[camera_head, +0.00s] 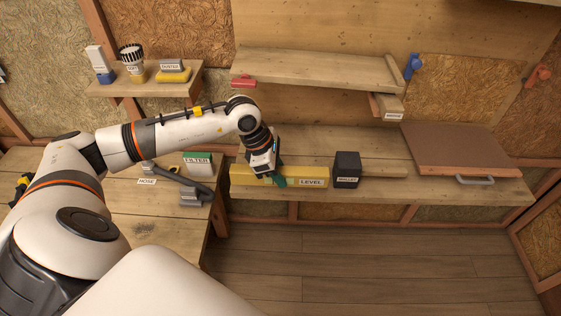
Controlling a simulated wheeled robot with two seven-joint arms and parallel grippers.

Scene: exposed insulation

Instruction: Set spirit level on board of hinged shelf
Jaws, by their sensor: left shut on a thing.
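The yellow spirit level (313,182), labelled LEVEL, lies lengthwise along the front of the lower bench. My left gripper (268,175) comes down on it left of its middle and is shut on it; the fingertips are partly hidden. I cannot tell whether the level touches the bench or is slightly above it. A wooden shelf board (315,68), which looks like the hinged shelf, is on the back wall above the bench. Its top looks bare. A red piece (243,82) is at its left front corner, and a small labelled block (393,115) is below its right end. My right gripper is out of view.
A black block (347,168) stands just right of the level on the bench (455,190). A brown panel with a grey handle (465,150) lies further right. A side table at left holds a filter box (198,163) and a hose.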

